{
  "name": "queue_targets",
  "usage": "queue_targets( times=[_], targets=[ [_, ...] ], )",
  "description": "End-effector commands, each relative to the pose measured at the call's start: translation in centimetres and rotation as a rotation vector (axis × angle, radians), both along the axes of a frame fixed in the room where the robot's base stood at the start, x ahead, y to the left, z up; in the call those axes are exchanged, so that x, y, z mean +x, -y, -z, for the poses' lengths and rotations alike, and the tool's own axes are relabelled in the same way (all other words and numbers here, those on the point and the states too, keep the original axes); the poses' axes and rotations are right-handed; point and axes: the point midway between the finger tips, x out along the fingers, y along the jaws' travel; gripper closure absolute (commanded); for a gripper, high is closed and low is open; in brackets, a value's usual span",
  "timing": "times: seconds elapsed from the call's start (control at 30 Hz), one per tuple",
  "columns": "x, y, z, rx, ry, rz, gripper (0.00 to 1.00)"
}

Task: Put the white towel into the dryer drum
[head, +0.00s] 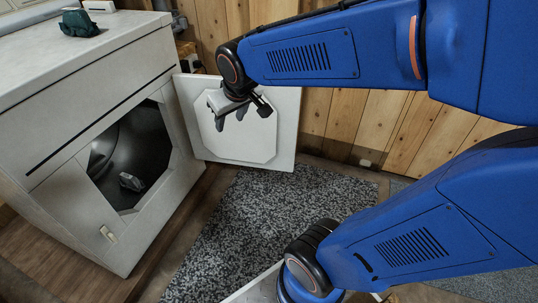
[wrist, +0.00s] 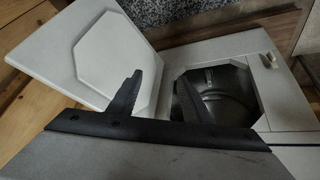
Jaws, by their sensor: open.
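The white dryer (head: 45,150) stands at the left with its door (head: 278,135) swung wide open. Its dark drum (head: 145,140) shows through the opening, and also in the wrist view (wrist: 232,95). A small crumpled grey-white piece (head: 131,182) lies low inside the drum mouth; it looks like cloth, but I cannot tell for sure that it is the white towel. My gripper (head: 230,118) is open and empty, in front of the open door and to the right of the drum opening. In the wrist view its two fingers (wrist: 158,80) are spread apart with nothing between them.
A dark green cloth (head: 79,23) lies on the dryer top, with a small white item (head: 98,6) behind it. A speckled grey rug (head: 260,220) covers the floor before the dryer. A plank wall (head: 400,125) stands behind the door.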

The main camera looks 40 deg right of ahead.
Motion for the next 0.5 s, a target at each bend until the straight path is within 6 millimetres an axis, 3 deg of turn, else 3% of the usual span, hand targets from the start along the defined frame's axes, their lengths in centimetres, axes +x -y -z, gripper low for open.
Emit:
queue_targets(
  times=[0.03,0.3,0.5],
  targets=[
    [-1.9,0.4,-0.3,0.005,-0.005,0.010,0.55],
    [-11.0,1.2,0.0,0.044,-0.058,0.047,0.55],
    [-15.7,1.1,0.7,0.068,-0.088,0.057,0.55]
  ],
)
